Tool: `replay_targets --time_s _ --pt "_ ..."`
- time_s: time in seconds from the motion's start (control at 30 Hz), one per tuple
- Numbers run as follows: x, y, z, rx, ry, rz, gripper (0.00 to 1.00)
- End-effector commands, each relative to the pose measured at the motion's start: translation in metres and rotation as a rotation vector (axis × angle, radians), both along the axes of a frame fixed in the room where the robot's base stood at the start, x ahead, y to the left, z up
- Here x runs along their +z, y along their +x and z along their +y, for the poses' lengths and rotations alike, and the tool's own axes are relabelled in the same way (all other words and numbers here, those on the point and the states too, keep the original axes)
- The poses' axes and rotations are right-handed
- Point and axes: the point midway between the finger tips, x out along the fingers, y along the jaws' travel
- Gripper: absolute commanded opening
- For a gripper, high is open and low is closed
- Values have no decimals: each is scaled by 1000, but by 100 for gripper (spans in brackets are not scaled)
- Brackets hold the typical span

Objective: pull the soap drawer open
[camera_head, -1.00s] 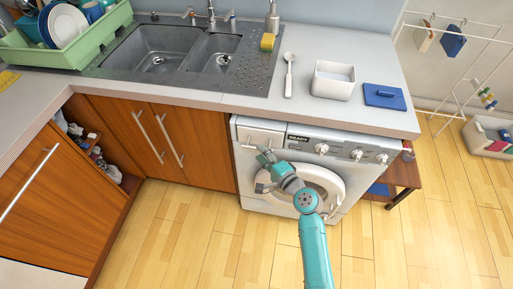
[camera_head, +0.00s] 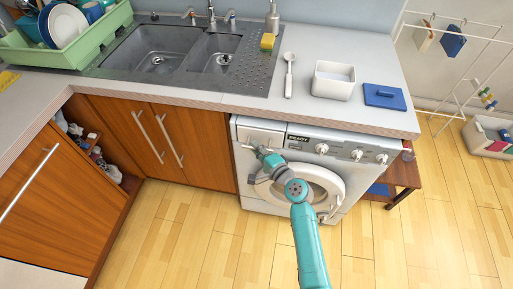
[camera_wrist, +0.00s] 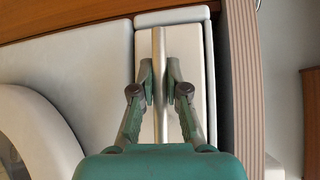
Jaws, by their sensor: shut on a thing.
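The soap drawer (camera_head: 262,134) is the pale front at the upper left of the white washing machine (camera_head: 256,200). It also shows in the wrist view (camera_wrist: 196,62). A metal bar handle (camera_wrist: 158,100) runs along the drawer front; its left end shows in the head view (camera_head: 245,146). My gripper (camera_head: 261,151) is at the handle. In the wrist view its two fingers (camera_wrist: 159,78) close on the bar from both sides. My gripper hides part of the handle in the head view. I cannot tell whether the drawer stands out from the machine.
The worktop (camera_head: 225,101) overhangs the machine just above the drawer. The round door (camera_head: 325,182) is below, and several knobs (camera_head: 322,149) are to the right. Wooden cabinets (camera_head: 205,140) stand at the left. The floor (camera_head: 210,240) in front is clear.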

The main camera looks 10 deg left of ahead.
Motion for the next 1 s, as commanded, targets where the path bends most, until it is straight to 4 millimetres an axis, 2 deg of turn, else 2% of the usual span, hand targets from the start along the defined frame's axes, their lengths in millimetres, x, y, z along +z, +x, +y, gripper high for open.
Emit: replay_targets --time_s 0.13,0.23,0.8,1.0 --pt "-1 -3 0 0 -1 1 0" --pt "-2 -14 1 1 -2 2 0" --pt "-3 -127 5 4 -3 4 0" --pt "-2 -147 5 1 -2 4 0"
